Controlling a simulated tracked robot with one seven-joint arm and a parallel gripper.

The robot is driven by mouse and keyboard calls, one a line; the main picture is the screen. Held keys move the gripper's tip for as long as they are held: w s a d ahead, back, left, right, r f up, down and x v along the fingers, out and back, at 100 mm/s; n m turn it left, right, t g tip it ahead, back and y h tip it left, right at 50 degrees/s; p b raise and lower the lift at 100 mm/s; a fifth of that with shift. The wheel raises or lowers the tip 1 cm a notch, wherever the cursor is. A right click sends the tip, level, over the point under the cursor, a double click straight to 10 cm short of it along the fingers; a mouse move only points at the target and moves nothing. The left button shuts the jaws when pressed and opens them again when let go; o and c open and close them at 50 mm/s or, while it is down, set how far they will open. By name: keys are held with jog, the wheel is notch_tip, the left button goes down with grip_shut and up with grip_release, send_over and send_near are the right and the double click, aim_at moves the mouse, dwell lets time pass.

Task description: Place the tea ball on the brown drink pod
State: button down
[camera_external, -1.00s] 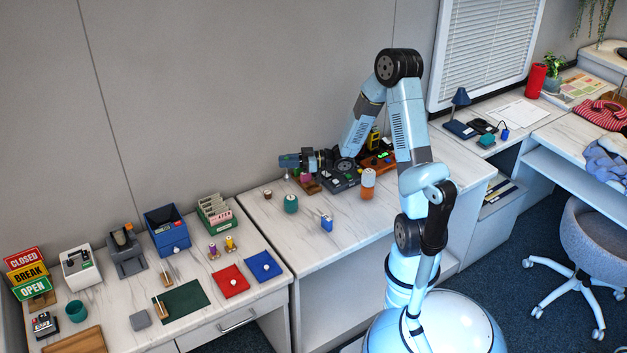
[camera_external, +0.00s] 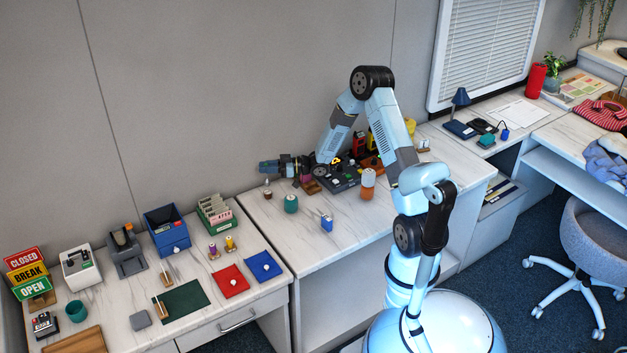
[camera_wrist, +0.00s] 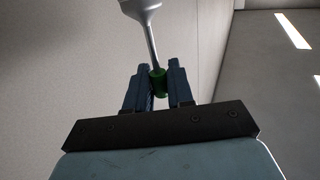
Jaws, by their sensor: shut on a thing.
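My gripper (camera_external: 265,168) is at the back left of the white marble-topped counter, level and pointing left. In the wrist view my gripper (camera_wrist: 158,85) has its two blue fingers shut on a small green handle piece (camera_wrist: 158,82). A silver stem runs from it to the flared silver head of the tea ball (camera_wrist: 141,8), cut off by the top edge. In the external view the tea ball's pale tip (camera_external: 266,183) hangs just below my fingers. The small brown drink pod (camera_external: 267,194) is directly beneath it on the counter; I cannot tell whether they touch.
A teal container (camera_external: 291,204) stands just right of the pod. A blue-and-white item (camera_external: 327,223) and an orange-and-white bottle (camera_external: 368,184) stand farther right. A dark device (camera_external: 338,179) sits under my arm. The wall is close behind; the counter's front left is clear.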

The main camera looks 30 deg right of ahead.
aim_at(267, 178)
jog(key=shift+w+f, duration=0.1)
jog(key=shift+f, duration=1.6)
jog(key=c, duration=1)
grip_release()
jog(key=shift+f, duration=0.1)
